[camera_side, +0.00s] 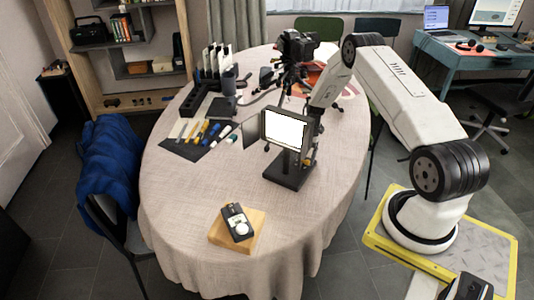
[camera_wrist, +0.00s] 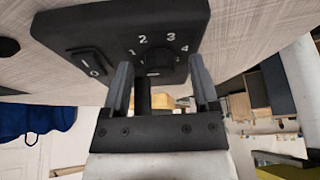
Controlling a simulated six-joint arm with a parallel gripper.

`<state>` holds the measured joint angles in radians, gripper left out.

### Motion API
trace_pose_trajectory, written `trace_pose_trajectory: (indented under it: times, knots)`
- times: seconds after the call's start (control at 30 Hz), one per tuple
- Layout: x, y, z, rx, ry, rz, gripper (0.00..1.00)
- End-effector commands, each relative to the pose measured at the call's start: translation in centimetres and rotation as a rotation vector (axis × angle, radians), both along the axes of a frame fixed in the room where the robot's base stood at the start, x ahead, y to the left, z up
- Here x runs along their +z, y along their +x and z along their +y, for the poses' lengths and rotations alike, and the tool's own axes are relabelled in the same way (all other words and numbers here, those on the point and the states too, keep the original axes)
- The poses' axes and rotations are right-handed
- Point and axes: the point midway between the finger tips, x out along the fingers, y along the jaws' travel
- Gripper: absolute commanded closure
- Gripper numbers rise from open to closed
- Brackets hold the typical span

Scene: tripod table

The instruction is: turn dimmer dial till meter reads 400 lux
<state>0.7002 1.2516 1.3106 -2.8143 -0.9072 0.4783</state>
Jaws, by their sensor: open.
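In the wrist view a black dimmer box (camera_wrist: 85,32) fills the top, with a rocker switch (camera_wrist: 91,63) at left. Its dark dial (camera_wrist: 158,58) is ringed by white numerals, of which 1 to 4 show; its pointer cannot be made out. My gripper (camera_wrist: 160,80) is open, one finger on each side of the dial; contact cannot be told. In the side view a lit white panel (camera_side: 284,130) on a black stand hides much of my gripper. The meter (camera_side: 238,221), dark with a white dome, lies on a wooden block (camera_side: 218,236) near the table's front; its reading is too small to read.
A camera on a tripod (camera_side: 296,48) stands close behind the panel. Pens and tools lie on a dark mat (camera_side: 188,150) at left, with a black rack (camera_side: 192,98) behind. The pale tablecloth (camera_side: 185,205) is clear around the block.

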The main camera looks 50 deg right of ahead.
Motion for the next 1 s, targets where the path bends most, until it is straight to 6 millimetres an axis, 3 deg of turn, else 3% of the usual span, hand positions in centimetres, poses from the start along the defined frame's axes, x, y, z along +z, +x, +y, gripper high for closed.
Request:
trace_pose_trajectory:
  times: [0.27,0.7,1.0]
  knots:
    - [1.4,0.1,-0.6,0.001,-0.002,-0.002,0.23]
    - [6.3,0.4,-2.6,0.000,-0.002,-0.001,0.23]
    - [7.2,0.4,-3.0,0.000,0.000,0.000,0.23]
